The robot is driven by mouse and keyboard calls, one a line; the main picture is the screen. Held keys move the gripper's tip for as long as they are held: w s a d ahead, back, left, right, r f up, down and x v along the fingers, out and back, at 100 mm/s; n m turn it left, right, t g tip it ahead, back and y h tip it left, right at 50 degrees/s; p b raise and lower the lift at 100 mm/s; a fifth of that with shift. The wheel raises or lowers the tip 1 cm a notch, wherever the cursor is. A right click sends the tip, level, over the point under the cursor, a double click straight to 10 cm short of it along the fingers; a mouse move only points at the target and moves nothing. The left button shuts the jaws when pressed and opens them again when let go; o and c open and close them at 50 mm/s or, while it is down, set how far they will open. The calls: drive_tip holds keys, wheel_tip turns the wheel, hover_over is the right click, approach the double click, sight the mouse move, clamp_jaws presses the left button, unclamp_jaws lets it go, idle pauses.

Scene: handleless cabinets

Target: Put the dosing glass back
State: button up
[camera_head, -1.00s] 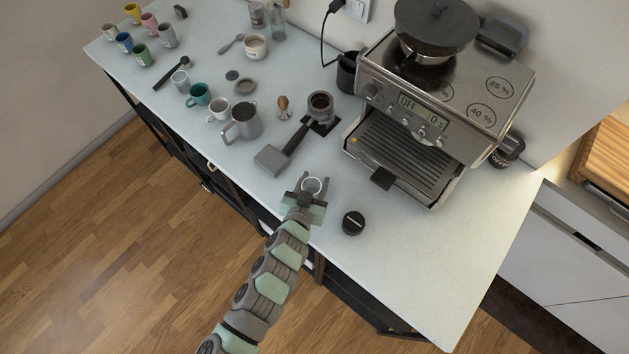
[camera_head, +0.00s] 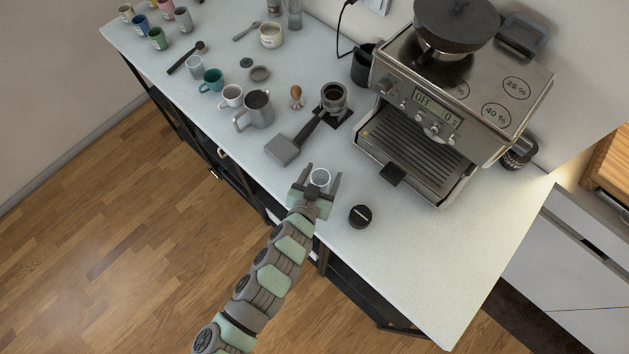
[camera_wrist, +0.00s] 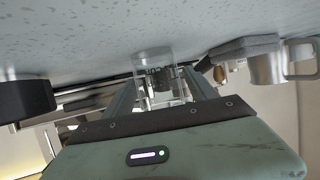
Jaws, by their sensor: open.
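The dosing glass (camera_head: 320,178) is a small clear cup with a pale rim, standing on the light countertop near its front edge. In the wrist view the clear glass (camera_wrist: 154,62) shows between my two fingers, which lie on either side of it. My gripper (camera_head: 321,181) is open around the glass. Whether the fingers touch it I cannot tell.
A black round puck-like tool (camera_head: 360,216) stands close on the right. The espresso machine (camera_head: 440,115) stands behind. The counter's right front is clear.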

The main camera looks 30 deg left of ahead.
drive_tip(key=p+v, duration=0.2)
drive_tip(key=v, duration=0.9)
drive_tip(key=shift+f, duration=0.1)
drive_tip(key=shift+w, duration=0.1)
